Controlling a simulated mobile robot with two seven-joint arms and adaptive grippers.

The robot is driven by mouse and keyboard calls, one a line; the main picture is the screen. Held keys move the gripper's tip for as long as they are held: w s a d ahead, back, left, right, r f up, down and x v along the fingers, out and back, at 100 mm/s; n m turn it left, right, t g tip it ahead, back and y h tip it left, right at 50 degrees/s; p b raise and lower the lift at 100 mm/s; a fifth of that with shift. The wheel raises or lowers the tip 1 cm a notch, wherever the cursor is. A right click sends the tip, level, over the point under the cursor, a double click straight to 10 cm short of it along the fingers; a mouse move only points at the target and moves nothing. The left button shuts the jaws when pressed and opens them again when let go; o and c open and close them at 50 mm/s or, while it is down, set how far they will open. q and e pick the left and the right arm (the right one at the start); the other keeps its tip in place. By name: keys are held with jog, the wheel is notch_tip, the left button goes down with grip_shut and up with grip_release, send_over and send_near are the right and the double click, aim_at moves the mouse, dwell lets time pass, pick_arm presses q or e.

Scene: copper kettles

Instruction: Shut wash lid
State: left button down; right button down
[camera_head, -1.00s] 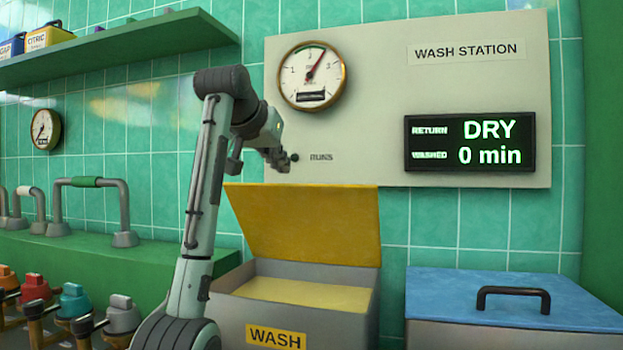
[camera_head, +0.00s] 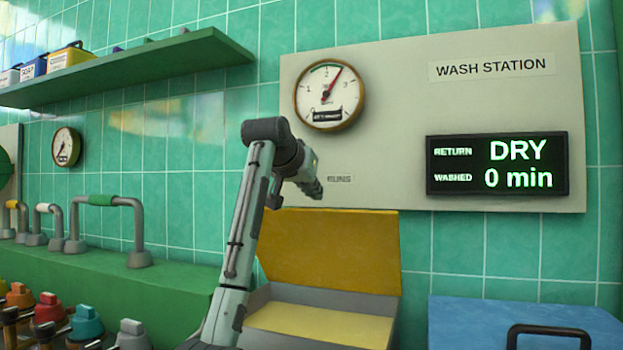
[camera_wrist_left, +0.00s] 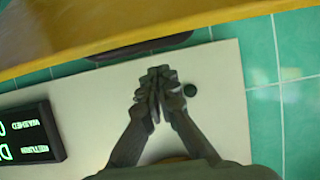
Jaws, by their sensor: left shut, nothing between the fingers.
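The wash lid (camera_head: 335,250) is a yellow panel standing open, tilted up at the back of the wash box (camera_head: 378,297). The box has a yellow inside, and its front is mostly cut off by the frame. My left gripper (camera_head: 314,190) is shut and empty, just above the lid's upper edge in the head view, before the wall panel. In the left wrist view the shut fingertips (camera_wrist_left: 160,78) point towards the lid (camera_wrist_left: 150,22), with a dark handle (camera_wrist_left: 140,47) along its edge. They look apart from both. My right gripper is not in view.
The wall panel (camera_head: 390,90) carries a gauge (camera_head: 329,95) and a display (camera_head: 497,164) reading DRY, 0 min. A blue-lidded box (camera_head: 470,315) stands right. Pipes and coloured knobs line the left counter (camera_head: 110,285).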

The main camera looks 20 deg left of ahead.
pick_arm(q)
jog(key=shift+s+a+f, duration=0.1)
jog(key=shift+s+f, duration=0.7)
jog(key=shift+s, duration=0.1)
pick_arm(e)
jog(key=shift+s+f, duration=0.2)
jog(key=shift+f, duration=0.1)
pick_arm(q)
jog(key=shift+f, duration=0.1)
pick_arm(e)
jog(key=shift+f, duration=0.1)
